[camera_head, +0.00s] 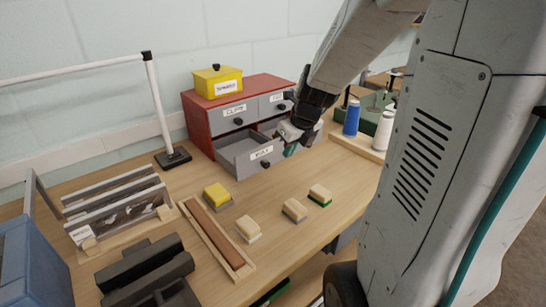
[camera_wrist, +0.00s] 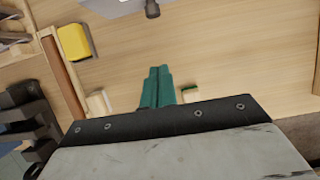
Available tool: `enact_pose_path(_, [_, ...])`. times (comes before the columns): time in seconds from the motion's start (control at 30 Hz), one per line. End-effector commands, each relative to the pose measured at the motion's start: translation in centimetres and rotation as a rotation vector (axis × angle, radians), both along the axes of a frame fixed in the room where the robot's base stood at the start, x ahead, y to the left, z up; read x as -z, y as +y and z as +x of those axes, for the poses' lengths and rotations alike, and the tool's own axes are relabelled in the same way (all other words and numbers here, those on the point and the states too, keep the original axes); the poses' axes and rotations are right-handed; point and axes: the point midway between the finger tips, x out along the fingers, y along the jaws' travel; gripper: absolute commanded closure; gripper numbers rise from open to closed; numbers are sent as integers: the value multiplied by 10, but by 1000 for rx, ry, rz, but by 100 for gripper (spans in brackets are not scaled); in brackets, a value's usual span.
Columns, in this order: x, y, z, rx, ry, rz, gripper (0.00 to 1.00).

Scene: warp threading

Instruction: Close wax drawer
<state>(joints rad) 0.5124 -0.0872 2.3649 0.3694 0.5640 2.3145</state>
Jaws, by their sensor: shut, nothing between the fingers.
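The red cabinet (camera_head: 200,128) stands against the wall with grey drawers. Its lower left drawer (camera_head: 228,152) is pulled out, with a white label too small to read surely and a dark knob (camera_head: 265,165) on its front. In the wrist view, the drawer front (camera_wrist: 118,6) and its knob (camera_wrist: 152,9) show at the top edge. My gripper (camera_head: 290,150) is shut and empty, with teal fingers (camera_wrist: 156,86) pressed together. It is just right of the open drawer's front, apart from the knob in the wrist view. The lower right drawer is partly hidden behind my gripper.
A yellow box (camera_head: 217,82) sits on the cabinet. A yellow-topped block (camera_head: 216,194) and several pale-topped blocks (camera_head: 295,209) lie in front, beside a wooden tray (camera_head: 195,217). Blue and white spools (camera_head: 351,119) stand at right.

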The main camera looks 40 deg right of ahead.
Motion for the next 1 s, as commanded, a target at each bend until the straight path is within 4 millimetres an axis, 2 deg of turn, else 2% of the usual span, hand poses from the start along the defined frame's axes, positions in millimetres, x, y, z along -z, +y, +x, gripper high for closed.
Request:
enact_pose_path(0.5, [89, 3, 34, -2, 6, 2, 100])
enact_pose_path(0.73, [89, 3, 66, -4, 1, -1, 100])
enact_pose_path(1.0, [88, 3, 75, -3, 2, 0, 100])
